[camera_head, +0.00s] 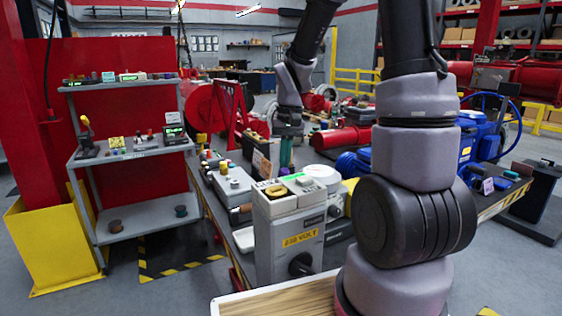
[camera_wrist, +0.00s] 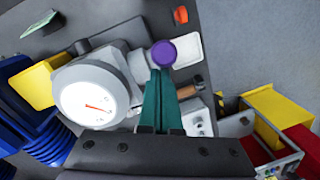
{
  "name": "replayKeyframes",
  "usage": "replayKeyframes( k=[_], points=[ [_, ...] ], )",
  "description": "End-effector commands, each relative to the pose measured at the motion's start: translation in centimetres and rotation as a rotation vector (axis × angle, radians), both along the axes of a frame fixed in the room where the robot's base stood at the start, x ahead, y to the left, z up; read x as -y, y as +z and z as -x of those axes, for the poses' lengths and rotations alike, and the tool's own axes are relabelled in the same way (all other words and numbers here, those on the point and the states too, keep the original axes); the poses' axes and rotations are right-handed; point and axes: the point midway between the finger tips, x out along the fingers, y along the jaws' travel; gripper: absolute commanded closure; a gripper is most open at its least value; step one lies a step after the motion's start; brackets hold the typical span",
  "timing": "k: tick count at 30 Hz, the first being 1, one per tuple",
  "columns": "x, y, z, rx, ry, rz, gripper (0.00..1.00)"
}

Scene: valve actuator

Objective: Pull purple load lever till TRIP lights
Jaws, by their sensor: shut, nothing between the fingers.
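The purple knob of the load lever (camera_wrist: 164,53) is at the upper middle of the wrist view, just ahead of my fingertips. My gripper (camera_wrist: 160,74) has its teal fingers together and empty. The fingertips appear very close to the knob, but I cannot tell whether they touch it. A white dial gauge with a red needle (camera_wrist: 92,100) is left of the fingers. In the head view my gripper (camera_head: 286,165) points down over the bench behind the grey 230 VOLT box (camera_head: 290,245). I cannot make out a TRIP light.
A wooden-handled tool (camera_wrist: 189,91) is close on the right. A grey shelf (camera_head: 140,152) stands left in the head view.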

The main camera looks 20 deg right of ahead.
Motion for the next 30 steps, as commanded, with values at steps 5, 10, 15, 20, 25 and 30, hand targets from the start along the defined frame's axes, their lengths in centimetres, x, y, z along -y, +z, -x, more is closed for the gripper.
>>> replayKeyframes(
  k=[5,10,15,20,25,30],
  points=[
    [0.0,0.2,0.0,0.001,0.001,0.0,1.0],
    [0.2,2.1,-0.2,0.005,0.0,0.0,1.0],
    [0.6,5.6,-0.3,0.007,-0.001,0.001,1.0],
    [0.9,8.5,-0.3,0.004,0.0,0.0,1.0],
    [1.1,10.3,-0.4,0.001,0.0,0.0,1.0],
    [1.1,10.9,-0.3,0.004,0.0,0.0,1.0]
  ],
)
